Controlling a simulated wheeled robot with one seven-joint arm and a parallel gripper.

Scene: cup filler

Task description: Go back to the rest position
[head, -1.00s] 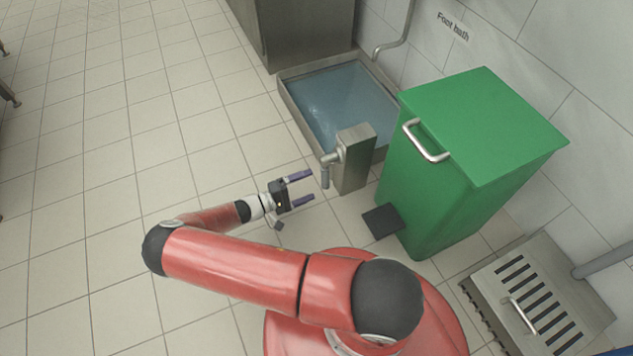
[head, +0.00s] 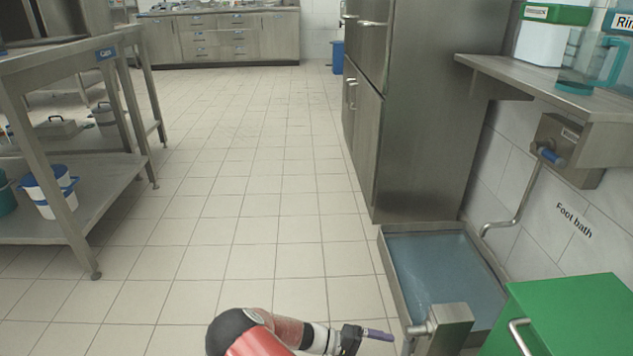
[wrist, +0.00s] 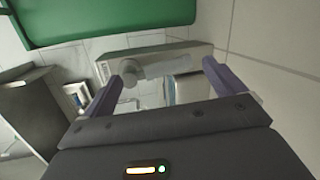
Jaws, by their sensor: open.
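My gripper (head: 372,336) is low in the head view, at the bottom edge, with my red arm partly cut off below. In the wrist view my gripper (wrist: 155,84) shows two purple fingers spread apart with nothing held between them. Beyond the fingers is a steel post with a tap (wrist: 150,68). In the head view the steel post (head: 446,322) stands just right of my gripper, at the near edge of the foot bath; I cannot tell the exact gap.
The foot bath (head: 384,262) holds bluish water. A green bin (head: 575,310) stands at the lower right. A tall steel cabinet (head: 415,120) is behind the bath. A steel table (head: 75,60) with shelves is at left. The tiled floor between is clear.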

